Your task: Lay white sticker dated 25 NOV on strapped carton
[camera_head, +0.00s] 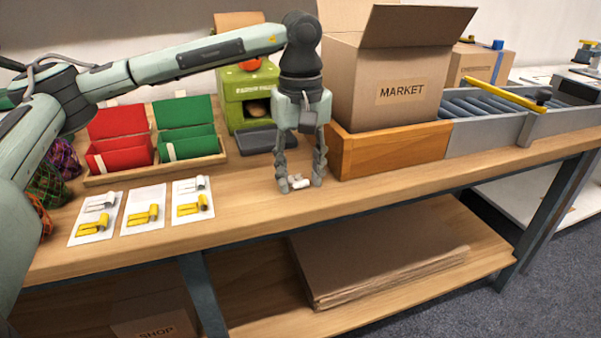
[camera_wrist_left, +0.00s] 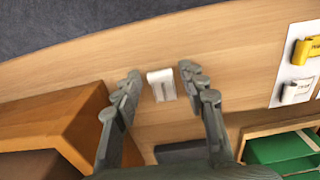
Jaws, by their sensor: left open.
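A small white sticker roll or tag (camera_head: 300,184) lies on the wooden bench near its front edge. It also shows in the left wrist view (camera_wrist_left: 162,85), and no date can be read on it. My left gripper (camera_head: 301,178) points down over it. Its open fingers (camera_wrist_left: 160,74) stand on either side of the white piece, with gaps between. The carton with a blue strap (camera_head: 479,64) stands at the back right, partly hidden behind the MARKET box. My right gripper is not in view.
The open MARKET box (camera_head: 385,92) stands in a wooden frame (camera_head: 400,147) right of my gripper. Cards (camera_head: 143,208) with white and yellow stickers lie left. Red (camera_head: 119,140) and green (camera_head: 186,132) bins and a green machine (camera_head: 247,95) stand behind. A roller conveyor (camera_head: 490,131) runs right.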

